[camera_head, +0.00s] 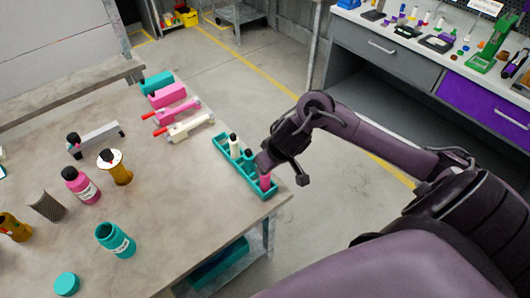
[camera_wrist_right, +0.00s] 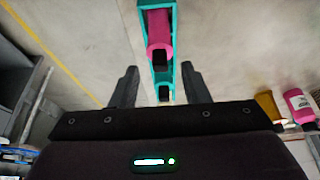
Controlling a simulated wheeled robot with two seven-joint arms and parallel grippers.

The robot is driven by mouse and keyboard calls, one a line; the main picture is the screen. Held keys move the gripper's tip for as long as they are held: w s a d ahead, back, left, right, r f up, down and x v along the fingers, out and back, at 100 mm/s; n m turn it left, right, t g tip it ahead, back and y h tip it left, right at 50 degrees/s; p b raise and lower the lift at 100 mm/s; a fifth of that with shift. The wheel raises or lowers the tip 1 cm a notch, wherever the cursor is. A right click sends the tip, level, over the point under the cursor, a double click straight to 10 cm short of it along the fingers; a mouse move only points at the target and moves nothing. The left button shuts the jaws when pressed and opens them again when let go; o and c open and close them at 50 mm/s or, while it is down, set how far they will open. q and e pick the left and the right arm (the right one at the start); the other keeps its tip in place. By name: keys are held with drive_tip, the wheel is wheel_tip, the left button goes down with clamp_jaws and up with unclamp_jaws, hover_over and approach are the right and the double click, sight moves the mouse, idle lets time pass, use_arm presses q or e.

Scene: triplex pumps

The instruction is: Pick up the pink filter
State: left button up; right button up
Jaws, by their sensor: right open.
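The pink filter (camera_head: 265,182) stands at the near right end of a teal tray (camera_head: 222,147), by the table's corner. In the right wrist view the pink filter (camera_wrist_right: 159,25) is a pink cylinder with a dark centre, in the teal tray (camera_wrist_right: 142,5) at the top. My right gripper (camera_head: 262,163) hangs over that end of the tray and partly hides it. In the wrist view my right gripper (camera_wrist_right: 159,68) has its fingers apart, with nothing held between them; the filter appears above and between the fingertips. My left gripper is not in view.
Pink (camera_head: 82,186) and teal (camera_head: 115,239) bottles stand farther left on the table (camera_head: 185,215). Coloured pump parts lie behind the tray. A workbench with a purple drawer (camera_head: 485,105) stands at the right.

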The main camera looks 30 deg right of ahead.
sight(265, 179)
drive_tip(key=shift+x, duration=1.3)
drive_tip(key=shift+s, duration=0.1)
clamp_jaws()
drive_tip(key=shift+r, duration=0.1)
